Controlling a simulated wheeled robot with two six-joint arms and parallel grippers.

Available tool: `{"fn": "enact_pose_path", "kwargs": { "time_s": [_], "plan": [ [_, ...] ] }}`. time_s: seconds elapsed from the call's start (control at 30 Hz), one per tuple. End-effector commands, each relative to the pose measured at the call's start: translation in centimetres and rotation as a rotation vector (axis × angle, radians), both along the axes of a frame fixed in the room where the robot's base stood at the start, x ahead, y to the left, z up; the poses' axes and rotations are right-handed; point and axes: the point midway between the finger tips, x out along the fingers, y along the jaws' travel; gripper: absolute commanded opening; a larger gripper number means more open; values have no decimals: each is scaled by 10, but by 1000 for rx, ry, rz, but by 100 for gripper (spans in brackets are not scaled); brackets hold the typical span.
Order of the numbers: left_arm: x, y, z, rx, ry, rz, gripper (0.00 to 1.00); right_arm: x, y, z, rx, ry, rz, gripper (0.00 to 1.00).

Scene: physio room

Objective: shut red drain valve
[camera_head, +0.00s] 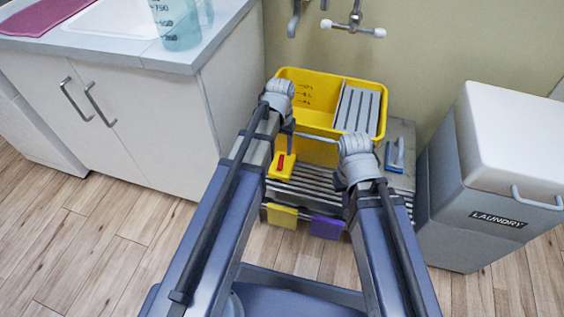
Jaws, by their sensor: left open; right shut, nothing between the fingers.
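The red drain valve (281,163) is a small red lever on a yellow block low at the front left of the yellow bucket (309,118). My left gripper (289,138) is at the bucket's front left, just above the valve in the picture. It is open, and I cannot tell whether it touches anything. My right gripper (345,145) is at the bucket's front right, mostly hidden by its own wrist. It is shut and empty, to the right of the valve. My forearms hide parts of the bucket's stand.
The bucket, with a grey slatted insert (357,109), stands on a slatted cart (312,188) with yellow and purple cloths in front. A blue-handled brush (396,152) lies at right. A cabinet (150,105) stands left, a laundry bin (470,190) right. A tap (353,24) is above.

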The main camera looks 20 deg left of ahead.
Motion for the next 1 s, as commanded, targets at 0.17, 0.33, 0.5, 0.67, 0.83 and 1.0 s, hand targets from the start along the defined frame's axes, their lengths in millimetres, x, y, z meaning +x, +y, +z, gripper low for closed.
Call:
{"fn": "enact_pose_path", "kwargs": {
  "time_s": [0.17, 0.33, 0.5, 0.67, 0.83, 1.0],
  "plan": [
    [0, 0, -20, 0, 0, 0, 55, 0, 0, -20, 0, -1, 2, 0],
    [0, 0, -43, 0, 0, 0, 55, 0, 1, -43, 3, -1, 6, 0],
    [0, 0, -64, 0, 0, 0, 55, 0, 1, -64, 6, -1, 11, 0],
    [0, 0, -73, 1, 0, 0, 55, 0, 2, -74, 7, 0, 13, 0],
    [0, 0, -73, 1, 0, 0, 55, 0, 2, -73, 9, -1, 14, 0],
    [0, 0, -73, 1, 0, 0, 50, 0, 2, -73, 8, 0, 14, 0]
  ]
}}
